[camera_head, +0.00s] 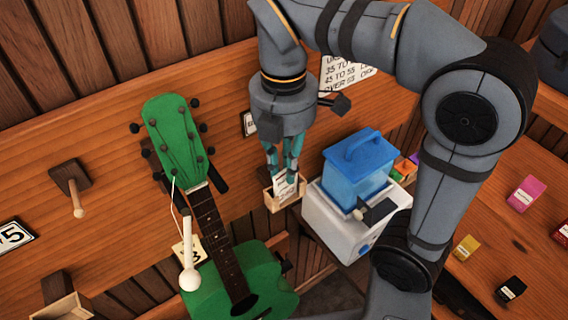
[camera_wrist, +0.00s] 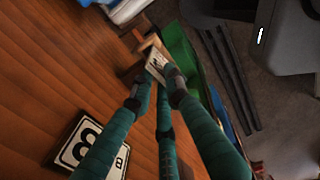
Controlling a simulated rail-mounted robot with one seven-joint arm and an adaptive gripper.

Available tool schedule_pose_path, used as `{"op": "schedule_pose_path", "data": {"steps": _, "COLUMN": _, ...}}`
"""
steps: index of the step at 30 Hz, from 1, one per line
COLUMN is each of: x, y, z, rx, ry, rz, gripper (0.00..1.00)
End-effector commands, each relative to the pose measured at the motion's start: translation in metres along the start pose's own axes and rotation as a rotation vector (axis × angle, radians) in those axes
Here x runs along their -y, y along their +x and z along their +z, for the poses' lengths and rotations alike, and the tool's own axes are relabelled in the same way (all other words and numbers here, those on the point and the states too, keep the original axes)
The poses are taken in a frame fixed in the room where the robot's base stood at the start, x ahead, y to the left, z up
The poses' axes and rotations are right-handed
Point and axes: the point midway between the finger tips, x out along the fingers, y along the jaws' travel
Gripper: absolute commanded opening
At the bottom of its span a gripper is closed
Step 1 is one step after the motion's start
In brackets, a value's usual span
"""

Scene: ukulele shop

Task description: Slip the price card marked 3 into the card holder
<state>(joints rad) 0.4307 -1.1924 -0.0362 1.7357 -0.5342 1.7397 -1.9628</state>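My gripper (camera_head: 284,176) points down with teal fingers above a small wooden card holder (camera_head: 271,202) on the plank wall. A white card with dark marks (camera_head: 286,187) stands upright between the fingertips, its lower part at the holder's opening. The wrist view also shows the card (camera_wrist: 157,61) just beyond the fingertips, beside the wooden holder (camera_wrist: 147,45). Its marking is too small to read, and I cannot tell whether the fingers grip it. A cream card with a partly covered 3 (camera_head: 196,254) shows behind the green ukulele's neck, below the headstock.
The green ukulele (camera_head: 262,295) hangs left of my gripper, with a white-headed mallet (camera_head: 189,279) before it. A white box with a blue container (camera_head: 357,168) stands close right of the holder. An 8 plaque (camera_wrist: 84,146) is on the wall. A bare peg (camera_head: 76,205) sticks out left.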

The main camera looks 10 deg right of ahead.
Motion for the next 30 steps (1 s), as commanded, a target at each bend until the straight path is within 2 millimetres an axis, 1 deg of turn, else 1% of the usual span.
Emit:
{"op": "schedule_pose_path", "data": {"steps": 1, "x": 0.000, "y": 0.000, "z": 0.000, "rx": 0.000, "ry": 0.000, "rz": 0.000, "gripper": 0.20}}
{"op": "schedule_pose_path", "data": {"steps": 8, "x": 0.000, "y": 0.000, "z": 0.000, "rx": 0.000, "ry": 0.000, "rz": 0.000, "gripper": 0.33}}
{"op": "schedule_pose_path", "data": {"steps": 15, "x": 0.000, "y": 0.000, "z": 0.000, "rx": 0.000, "ry": 0.000, "rz": 0.000, "gripper": 0.33}}
{"op": "schedule_pose_path", "data": {"steps": 19, "x": -0.001, "y": -0.005, "z": 0.000, "rx": 0.000, "ry": 0.000, "rz": 0.002, "gripper": 0.33}}
{"op": "schedule_pose_path", "data": {"steps": 23, "x": -0.002, "y": -0.022, "z": 0.000, "rx": -0.001, "ry": 0.001, "rz": 0.005, "gripper": 0.33}}
{"op": "schedule_pose_path", "data": {"steps": 30, "x": -0.002, "y": -0.070, "z": 0.000, "rx": 0.000, "ry": 0.002, "rz": 0.006, "gripper": 0.33}}
